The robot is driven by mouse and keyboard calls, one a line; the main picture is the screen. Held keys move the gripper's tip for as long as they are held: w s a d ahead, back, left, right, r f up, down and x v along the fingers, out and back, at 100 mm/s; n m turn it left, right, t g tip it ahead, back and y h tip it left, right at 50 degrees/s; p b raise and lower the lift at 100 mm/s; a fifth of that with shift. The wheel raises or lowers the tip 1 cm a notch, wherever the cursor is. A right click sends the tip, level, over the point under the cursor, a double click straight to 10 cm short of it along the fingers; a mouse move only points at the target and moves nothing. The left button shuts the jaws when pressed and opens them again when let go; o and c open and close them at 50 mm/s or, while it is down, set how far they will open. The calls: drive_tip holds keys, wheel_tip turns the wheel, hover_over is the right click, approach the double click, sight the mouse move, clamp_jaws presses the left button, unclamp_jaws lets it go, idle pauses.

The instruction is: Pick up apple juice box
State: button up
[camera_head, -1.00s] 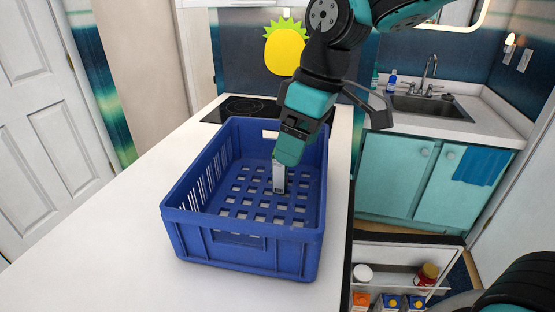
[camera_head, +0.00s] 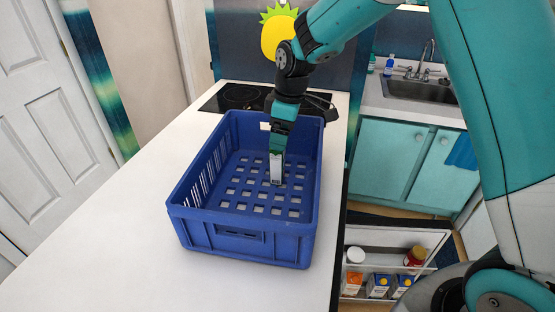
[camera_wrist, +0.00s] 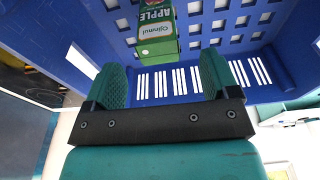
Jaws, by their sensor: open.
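The apple juice box (camera_wrist: 157,30) is green with a white label and "APPLE" lettering. In the head view, a narrow pale side of the juice box (camera_head: 277,169) shows inside the blue crate (camera_head: 240,240), apparently upright on its slotted floor. My gripper (camera_head: 278,148) points down into the crate, right at the top of the box, and hides its upper part. In the wrist view my gripper (camera_wrist: 162,75) has its two green fingers spread, with the box beyond and between them. Contact cannot be told.
The crate stands on a white counter (camera_head: 110,210), with a dark cooktop (camera_head: 235,98) behind it. The counter left of the crate is clear. At lower right is an open door shelf (camera_head: 400,240) with cartons and jars. A sink (camera_head: 420,90) is at back right.

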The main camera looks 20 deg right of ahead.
sight(278, 163)
drive_tip(key=shift+w+a+f+p, duration=0.2)
drive_tip(key=shift+f+p, duration=0.2)
drive_tip(key=shift+f, duration=0.7)
drive_tip(key=shift+w+a+f+p, duration=0.15)
drive_tip(key=shift+f+p, duration=0.3)
drive_tip(key=shift+f, duration=0.6)
drive_tip(key=shift+w+a+f+p, duration=0.15)
drive_tip(key=shift+f+p, duration=0.25)
drive_tip(key=shift+f, duration=0.7)
drive_tip(key=c, duration=1)
drive_tip(key=shift+c, duration=0.6)
drive_tip(key=shift+r, duration=0.1)
